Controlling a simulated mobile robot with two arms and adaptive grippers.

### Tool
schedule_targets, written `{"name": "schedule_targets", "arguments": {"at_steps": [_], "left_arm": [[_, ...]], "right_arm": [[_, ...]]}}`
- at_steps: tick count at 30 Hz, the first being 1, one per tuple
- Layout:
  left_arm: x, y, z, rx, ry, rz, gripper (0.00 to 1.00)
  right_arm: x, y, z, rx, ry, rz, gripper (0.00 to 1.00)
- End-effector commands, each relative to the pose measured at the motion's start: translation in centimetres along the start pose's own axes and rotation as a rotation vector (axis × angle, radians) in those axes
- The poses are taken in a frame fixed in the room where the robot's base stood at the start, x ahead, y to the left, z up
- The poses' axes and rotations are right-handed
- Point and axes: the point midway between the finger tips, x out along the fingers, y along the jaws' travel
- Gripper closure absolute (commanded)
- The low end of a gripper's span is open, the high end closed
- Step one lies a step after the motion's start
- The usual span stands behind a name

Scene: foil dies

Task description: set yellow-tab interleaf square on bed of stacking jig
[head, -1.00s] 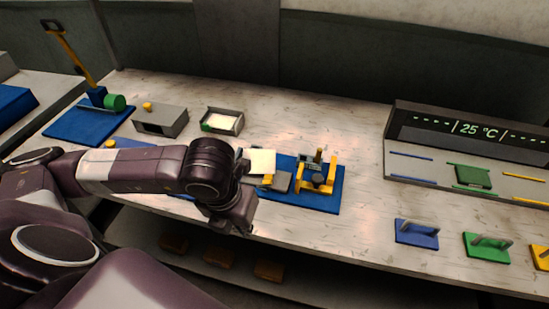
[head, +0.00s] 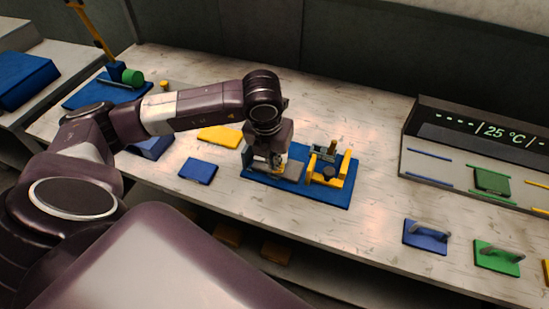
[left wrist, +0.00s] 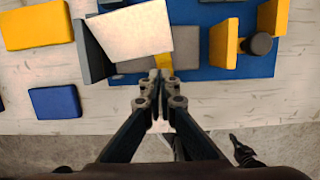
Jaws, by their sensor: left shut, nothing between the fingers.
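The interleaf square is a pale sheet (left wrist: 138,32) with a yellow tab (left wrist: 164,62) at its near edge. In the left wrist view it lies over the grey bed (left wrist: 186,45) of the stacking jig and looks turned against it. Its left edge overlaps the jig's dark grey wall (left wrist: 92,50); I cannot tell if it rests on that wall. My left gripper (left wrist: 160,78) is shut and empty, its fingertips just in front of the tab. In the head view my left gripper (head: 277,165) is above the jig and hides most of the sheet.
A yellow frame with a dark knob (head: 331,172) stands to the right on the blue base plate (head: 310,193). A blue block (head: 198,171) and a yellow block (head: 220,136) lie left of it. Handled blue (head: 425,238) and green (head: 497,257) pieces stand at the right.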

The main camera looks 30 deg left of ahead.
Motion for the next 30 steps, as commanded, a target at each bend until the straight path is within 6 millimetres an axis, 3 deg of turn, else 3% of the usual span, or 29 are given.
{"name": "schedule_targets", "arguments": {"at_steps": [1, 4, 7, 16, 30], "left_arm": [[-0.1, 0.0, 0.7, -0.002, 0.001, 0.001, 1.0], [0.5, 0.1, 0.2, 0.002, 0.004, 0.001, 1.0], [1.6, 0.0, 0.0, 0.001, -0.001, -0.001, 1.0], [1.7, 0.0, 0.0, 0.0, -0.001, 0.0, 1.0], [1.6, 0.0, -1.1, 0.001, -0.002, 0.001, 1.0]], "right_arm": [[-0.6, 0.0, -0.6, 0.0, 0.008, 0.0, 1.0], [-1.7, -0.1, -0.9, 0.0, 0.01, -0.001, 1.0], [-0.1, -0.1, -0.5, 0.0, 0.008, -0.002, 1.0], [0.2, -0.4, 1.1, 0.0, -0.016, -0.004, 1.0], [1.4, -0.2, 0.7, 0.0, -0.009, -0.002, 1.0]]}}
